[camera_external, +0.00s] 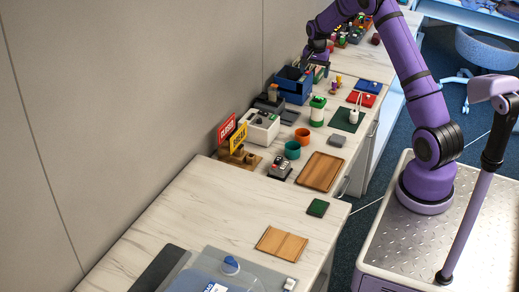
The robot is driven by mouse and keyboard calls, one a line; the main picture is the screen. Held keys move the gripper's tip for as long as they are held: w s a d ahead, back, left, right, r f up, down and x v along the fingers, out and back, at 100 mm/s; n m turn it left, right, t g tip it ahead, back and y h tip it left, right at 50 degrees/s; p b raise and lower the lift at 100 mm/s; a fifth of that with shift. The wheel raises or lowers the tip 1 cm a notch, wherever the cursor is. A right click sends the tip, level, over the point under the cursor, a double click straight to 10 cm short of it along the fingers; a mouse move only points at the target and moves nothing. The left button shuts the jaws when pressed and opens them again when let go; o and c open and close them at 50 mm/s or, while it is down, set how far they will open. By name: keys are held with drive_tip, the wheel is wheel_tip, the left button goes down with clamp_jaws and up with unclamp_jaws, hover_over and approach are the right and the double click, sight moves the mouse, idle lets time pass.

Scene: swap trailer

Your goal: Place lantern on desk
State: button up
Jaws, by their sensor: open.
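A small white cylinder with a green top and green base, which looks like the lantern (317,111), stands upright on the middle desk (330,152). My gripper (317,68) is over the far part of this desk, beside the blue bin and farther back than the lantern. It is small in the picture and partly merges with the things behind it. It is open, and I see nothing held in it. The gap between its fingertips and the things below cannot be made out.
A blue bin (293,86), red and yellow signs (238,139), two cups (292,149) and a wooden board (320,171) crowd the middle desk. A white object stands on a dark green mat (341,125). The near desk (225,205) has a wide bare area.

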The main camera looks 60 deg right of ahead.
drive_tip(key=s+a+r+n+t, duration=0.1)
drive_tip(key=s+a+r+n, duration=0.35)
drive_tip(key=a+r, duration=0.85)
drive_tip(key=s+a+r+n+t, duration=0.1)
drive_tip(key=s+a+r+n, duration=0.35)
drive_tip(key=a+r, duration=0.8)
drive_tip(key=s+a+n+t, duration=0.1)
drive_tip(key=s+a+n, duration=0.1)
drive_tip(key=s+a, duration=0.3)
drive_tip(key=s+a+r+n+t, duration=0.1)
drive_tip(key=s+a+n, duration=0.2)
drive_tip(key=s, duration=0.8)
drive_tip(key=s+a+r+n, duration=0.1)
drive_tip(key=s+a+n, duration=0.1)
drive_tip(key=s+a, duration=0.5)
drive_tip(key=shift+s+a+r+n+t, duration=0.15)
drive_tip(key=shift+s+a+n+t, duration=0.25)
drive_tip(key=shift+s, duration=0.55)
